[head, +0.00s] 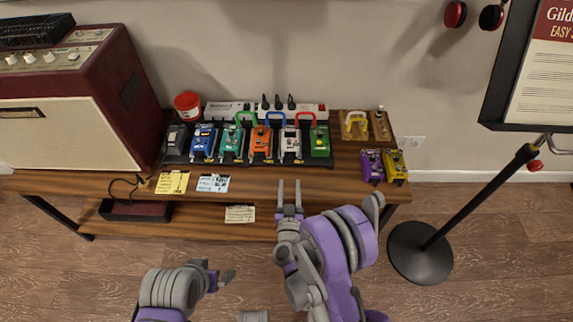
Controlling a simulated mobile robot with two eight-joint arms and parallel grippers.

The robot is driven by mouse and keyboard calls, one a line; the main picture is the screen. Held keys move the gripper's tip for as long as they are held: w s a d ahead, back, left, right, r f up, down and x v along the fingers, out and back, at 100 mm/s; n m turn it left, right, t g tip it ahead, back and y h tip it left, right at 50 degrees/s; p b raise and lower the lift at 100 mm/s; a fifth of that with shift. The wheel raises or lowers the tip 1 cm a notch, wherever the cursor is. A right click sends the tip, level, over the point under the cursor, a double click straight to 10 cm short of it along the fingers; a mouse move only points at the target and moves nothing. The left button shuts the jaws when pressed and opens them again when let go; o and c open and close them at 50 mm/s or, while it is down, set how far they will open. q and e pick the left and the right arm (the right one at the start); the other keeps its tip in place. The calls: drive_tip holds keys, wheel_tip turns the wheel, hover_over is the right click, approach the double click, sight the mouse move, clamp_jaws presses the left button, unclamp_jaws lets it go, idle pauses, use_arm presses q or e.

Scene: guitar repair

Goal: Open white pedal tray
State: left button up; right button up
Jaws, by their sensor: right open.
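The white pedal (291,143) stands on the black pedalboard (175,159) on the wooden bench, between the orange pedal (262,141) and the green pedal (320,141). Its tray cannot be made out at this size. My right gripper (290,193) is open and empty, its two fingers pointing up the picture. My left gripper (222,279) is low in the picture, left of the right arm, away from the bench. Its jaw opening is unclear.
Blue (204,140) and teal (231,142) pedals share the board; coloured cables arch behind. Purple (371,166) and yellow (395,166) pedals sit right. A red amplifier (128,85) stands left. A black stand (420,253) is on the floor at right.

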sight(290, 160)
drive_tip(key=w, duration=0.9)
drive_tip(key=shift+w+r, duration=0.1)
drive_tip(key=shift+c, duration=0.2)
clamp_jaws()
idle(1.0)
